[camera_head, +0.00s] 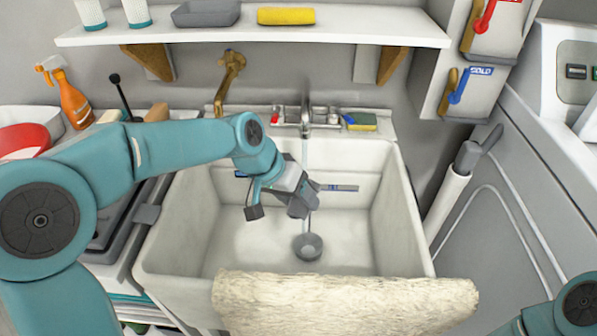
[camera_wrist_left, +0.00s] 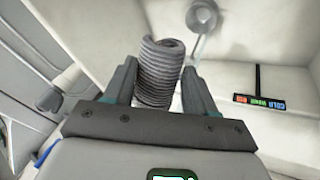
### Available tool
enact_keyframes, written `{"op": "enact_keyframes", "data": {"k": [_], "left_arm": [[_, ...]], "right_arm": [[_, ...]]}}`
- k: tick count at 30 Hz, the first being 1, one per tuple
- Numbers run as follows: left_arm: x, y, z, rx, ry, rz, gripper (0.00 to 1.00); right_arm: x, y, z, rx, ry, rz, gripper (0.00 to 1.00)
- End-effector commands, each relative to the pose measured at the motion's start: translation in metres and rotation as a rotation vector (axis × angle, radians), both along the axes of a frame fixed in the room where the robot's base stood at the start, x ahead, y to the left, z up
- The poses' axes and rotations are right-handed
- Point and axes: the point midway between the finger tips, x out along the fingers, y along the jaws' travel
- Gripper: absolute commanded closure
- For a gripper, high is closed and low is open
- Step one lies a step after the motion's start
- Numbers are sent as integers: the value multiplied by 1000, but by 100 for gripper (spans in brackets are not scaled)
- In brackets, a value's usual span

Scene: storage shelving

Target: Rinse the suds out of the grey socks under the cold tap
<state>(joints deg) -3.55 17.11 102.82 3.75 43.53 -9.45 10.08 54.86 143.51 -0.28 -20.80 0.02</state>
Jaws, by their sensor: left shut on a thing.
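My left gripper (camera_head: 302,202) reaches into the white sink (camera_head: 215,215) below the tap (camera_head: 305,122). It is shut on a grey ribbed roll, the grey socks (camera_wrist_left: 158,72), which stands up between its two fingers in the left wrist view. In the head view the gripper mostly hides the socks. A pale stream (camera_head: 305,152) comes down from the tap just above the gripper. I cannot make out suds on the socks. The blue lever marked COLD (camera_head: 459,88) is on the wall at the right. My right gripper is out of view.
A cream fleecy thing (camera_head: 345,303) lies over the sink's front edge. The drain (camera_head: 307,246) is in the sink floor below the gripper. A sponge (camera_head: 361,121) lies right of the tap. A shelf (camera_head: 250,34) hangs above, and an orange spray bottle (camera_head: 72,103) stands left.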

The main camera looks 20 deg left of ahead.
Motion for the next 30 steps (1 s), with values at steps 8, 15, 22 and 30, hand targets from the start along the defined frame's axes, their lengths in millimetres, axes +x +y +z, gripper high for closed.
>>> {"op": "enact_keyframes", "data": {"k": [8,15,22,30], "left_arm": [[-18,-8,18,-1,-2,-2,79],[-37,-16,35,0,-2,-1,79],[-46,-20,40,0,0,0,79],[-46,-20,40,0,0,0,79]], "right_arm": [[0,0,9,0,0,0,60],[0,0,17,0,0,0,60],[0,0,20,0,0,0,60],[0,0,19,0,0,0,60]]}}
